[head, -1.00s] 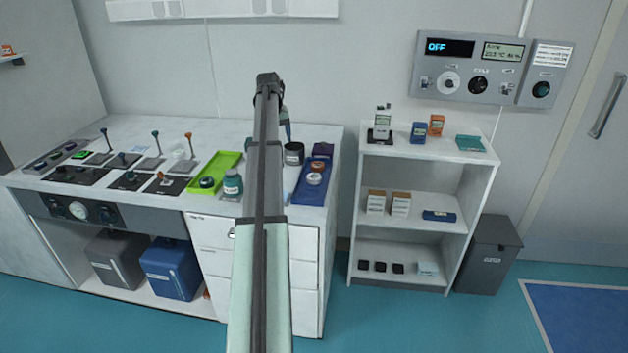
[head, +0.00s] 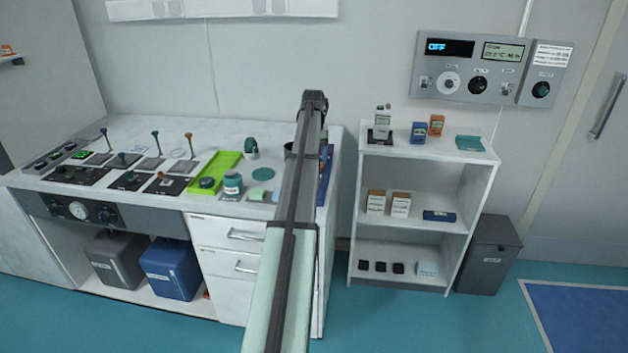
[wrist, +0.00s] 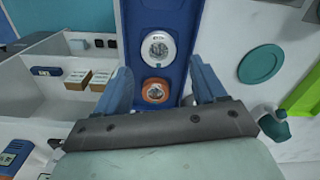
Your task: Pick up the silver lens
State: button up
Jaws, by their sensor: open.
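The silver lens (wrist: 158,49) is a round pale ring with a clear centre, lying in the blue tray (wrist: 177,18) in the wrist view. A similar orange-rimmed lens (wrist: 155,91) lies in the same tray, nearer to my gripper's palm. My gripper (wrist: 160,70) is open and empty above the tray, a blue finger on each side. The silver lens lies a little beyond the fingertips, roughly centred between them. In the head view, my arm hides both lenses and my gripper; only a strip of the blue tray (head: 326,176) shows.
A teal disc (wrist: 261,64) lies on the bench right of the tray in the wrist view. The green tray (head: 226,161) and a teal-lidded jar (head: 232,183) stand left of my arm. A white shelf unit (head: 415,222) with small boxes stands to the right.

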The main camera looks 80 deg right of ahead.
jog(key=shift+s+d+f, duration=0.1)
jog(key=shift+d+f, duration=0.05)
jog(key=shift+f, duration=1.7)
jog(key=shift+d+f, duration=0.1)
jog(key=shift+f, duration=1.75)
jog(key=shift+c, duration=0.2)
jog(key=c, duration=0.8)
jog(key=shift+r, duration=0.1)
